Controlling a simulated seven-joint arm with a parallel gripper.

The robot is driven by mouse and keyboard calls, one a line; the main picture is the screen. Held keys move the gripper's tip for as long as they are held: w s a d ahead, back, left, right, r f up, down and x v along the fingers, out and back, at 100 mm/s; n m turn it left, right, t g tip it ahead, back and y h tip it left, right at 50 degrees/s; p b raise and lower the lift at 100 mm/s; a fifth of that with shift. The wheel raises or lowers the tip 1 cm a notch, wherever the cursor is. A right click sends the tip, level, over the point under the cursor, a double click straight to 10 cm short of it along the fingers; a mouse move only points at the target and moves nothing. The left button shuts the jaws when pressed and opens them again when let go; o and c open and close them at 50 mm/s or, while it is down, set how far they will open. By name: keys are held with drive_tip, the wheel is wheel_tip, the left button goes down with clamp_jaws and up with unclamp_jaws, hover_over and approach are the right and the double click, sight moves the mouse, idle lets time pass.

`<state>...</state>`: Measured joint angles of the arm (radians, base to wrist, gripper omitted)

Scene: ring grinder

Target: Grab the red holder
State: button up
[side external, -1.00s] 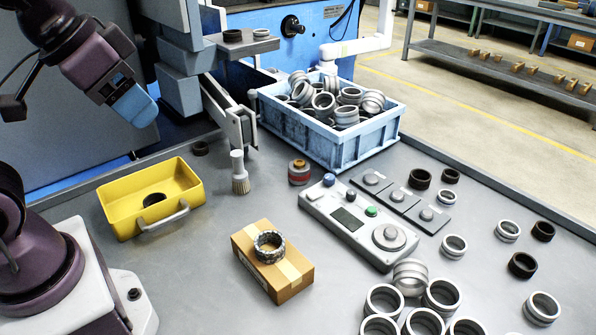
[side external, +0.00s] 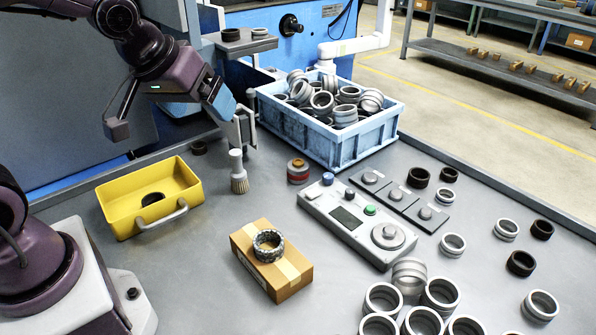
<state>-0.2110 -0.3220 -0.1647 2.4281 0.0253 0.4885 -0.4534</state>
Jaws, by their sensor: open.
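The red holder (side external: 298,173) is a small upright round piece with a reddish band and a brownish top. It stands on the grey bench between the white-handled brush and the control box. My gripper (side external: 226,105), at the blue end of my dark arm, is up and to the left of the holder, clear of it. The gripper is open and empty. Its fingertips are hard to make out against the grey machine part behind.
A brush (side external: 238,172) stands just left of the holder. A blue crate (side external: 322,140) of rings is behind it, and a control box (side external: 355,222) is to the right. A yellow bin (side external: 125,208) and a cardboard box (side external: 290,283) with a ring sit nearer. Loose rings lie at right.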

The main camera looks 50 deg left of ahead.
drive_tip(key=w+a+f+n, duration=0.2)
drive_tip(key=w+f+n, duration=0.4)
drive_tip(key=w+f, duration=0.15)
drive_tip(key=n+t, duration=0.7)
drive_tip(key=n, duration=1.7)
approach(294, 166)
drive_tip(key=shift+s+d+r, duration=0.1)
drive_tip(key=shift+s+d, duration=0.25)
drive_tip(key=shift+d, duration=0.2)
drive_tip(key=shift+s+d+r, duration=0.1)
drive_tip(key=shift+s+d, duration=0.25)
drive_tip(key=shift+d, duration=0.15)
drive_tip(key=shift+a+f+n+y, duration=0.3)
drive_tip(key=shift+a+n+y, duration=0.35)
drive_tip(key=shift+n, duration=0.45)
drive_tip(key=shift+w+n, duration=0.15)
drive_tip(key=shift+n, duration=0.15)
drive_tip(key=x, duration=0.7)
drive_tip(key=shift+w+f, duration=0.1)
drive_tip(key=shift+w, duration=0.15)
drive_tip(key=shift+r+x, duration=0.2)
drive_tip(key=shift+x, duration=2.35)
drive_tip(key=shift+w+d, duration=0.1)
drive_tip(key=shift+w, duration=0.05)
